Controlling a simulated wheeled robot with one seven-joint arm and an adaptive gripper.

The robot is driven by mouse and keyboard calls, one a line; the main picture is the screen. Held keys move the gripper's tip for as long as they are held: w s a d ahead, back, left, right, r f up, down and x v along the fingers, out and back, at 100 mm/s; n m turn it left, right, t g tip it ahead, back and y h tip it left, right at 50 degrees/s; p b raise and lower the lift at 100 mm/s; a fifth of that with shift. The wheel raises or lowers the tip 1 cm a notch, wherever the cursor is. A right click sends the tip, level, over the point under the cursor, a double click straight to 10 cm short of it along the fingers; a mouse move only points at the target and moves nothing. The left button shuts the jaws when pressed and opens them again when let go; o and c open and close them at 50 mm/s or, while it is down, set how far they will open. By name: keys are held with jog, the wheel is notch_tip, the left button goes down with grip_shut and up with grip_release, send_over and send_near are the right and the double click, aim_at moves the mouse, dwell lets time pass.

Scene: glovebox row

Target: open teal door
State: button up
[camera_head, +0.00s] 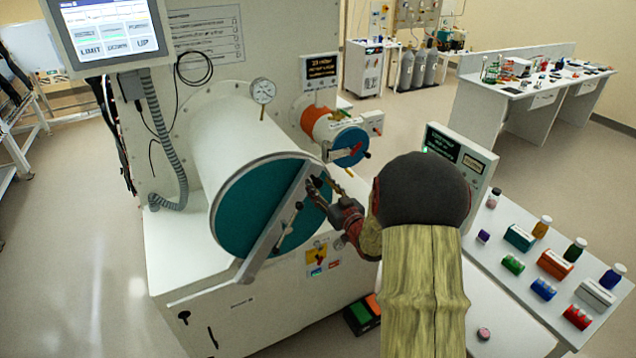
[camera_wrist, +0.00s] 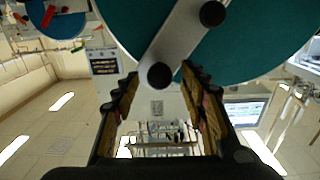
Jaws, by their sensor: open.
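The round teal door (camera_head: 245,210) covers the front end of the large white cylinder and looks closed. A pale bar (camera_head: 276,228) runs diagonally across it. In the wrist view, the teal door (camera_wrist: 262,45) and the bar (camera_wrist: 182,42) fill the top. The bar carries a dark knob (camera_wrist: 160,75) near its end and another dark knob (camera_wrist: 212,13) farther along. My gripper (camera_head: 318,187) is at the door's right side, near the upper end of the bar. In the wrist view my gripper (camera_wrist: 160,82) is open, with the near knob between its fingertips; contact is not clear.
A smaller cylinder with a blue door (camera_head: 350,147) sits just right of my gripper. A pressure gauge (camera_head: 262,91) stands above the large cylinder. A sloped table (camera_head: 520,268) with bottles and boxes is at right. Open floor (camera_head: 60,270) lies to the left.

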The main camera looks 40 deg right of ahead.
jog(key=shift+x, duration=1.15)
jog(key=shift+c, duration=1.1)
grip_shut()
